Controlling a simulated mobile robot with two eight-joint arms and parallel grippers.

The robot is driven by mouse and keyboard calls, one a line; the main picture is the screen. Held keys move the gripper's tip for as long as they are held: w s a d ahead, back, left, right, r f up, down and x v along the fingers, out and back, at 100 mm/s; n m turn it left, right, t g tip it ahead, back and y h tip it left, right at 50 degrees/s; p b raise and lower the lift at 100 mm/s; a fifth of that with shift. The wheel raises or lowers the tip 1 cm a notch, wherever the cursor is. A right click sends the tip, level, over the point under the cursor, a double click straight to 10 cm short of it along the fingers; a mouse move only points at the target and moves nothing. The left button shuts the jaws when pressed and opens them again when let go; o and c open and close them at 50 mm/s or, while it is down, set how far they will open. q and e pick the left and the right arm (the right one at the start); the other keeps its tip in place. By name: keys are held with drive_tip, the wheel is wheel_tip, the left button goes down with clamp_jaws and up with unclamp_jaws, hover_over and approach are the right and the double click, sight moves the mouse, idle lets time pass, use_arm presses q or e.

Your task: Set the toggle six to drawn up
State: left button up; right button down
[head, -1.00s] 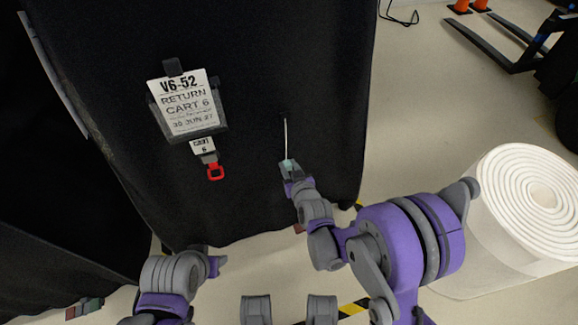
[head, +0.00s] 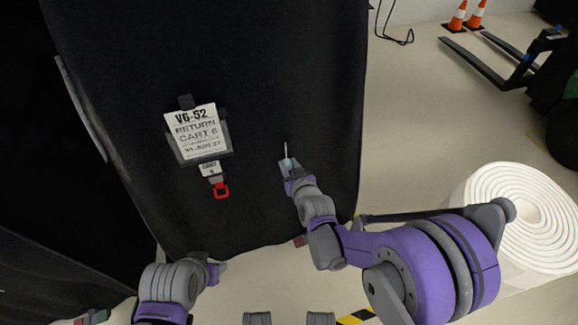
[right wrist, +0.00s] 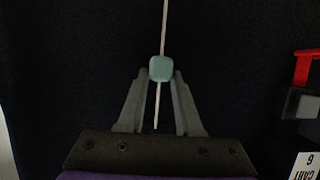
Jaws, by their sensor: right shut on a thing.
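The toggle is a small pale green block (right wrist: 160,68) on a thin white cord (right wrist: 165,25), against the black cover (head: 270,70) of the cart labelled 6. My right gripper (head: 287,166) is shut on the toggle, its fingertips on either side of it. In the right wrist view the cord runs up from the toggle, and a short tail hangs below between the fingers. In the head view a short length of cord shows above the gripper. My left gripper (head: 219,270) is low, in front of the cover's lower edge, apart from the toggle; its jaws are unclear.
A sign (head: 195,132) reading V6-52 Return Cart 6 hangs left of the cord, with a small cart 6 label (head: 210,169) and a red loop (head: 221,190) below. A white foam roll (head: 525,205) stands at right. Forks (head: 475,62) and orange cones (head: 457,16) are beyond.

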drive_tip(key=c, duration=0.6)
unclamp_jaws()
drive_tip(key=shift+o, duration=0.2)
drive_tip(key=shift+s, duration=0.1)
drive_tip(key=p+v, duration=0.1)
drive_tip(key=v, duration=0.9)
drive_tip(key=shift+s, duration=0.25)
drive_tip(key=shift+d+r, duration=0.1)
drive_tip(key=shift+r, duration=0.05)
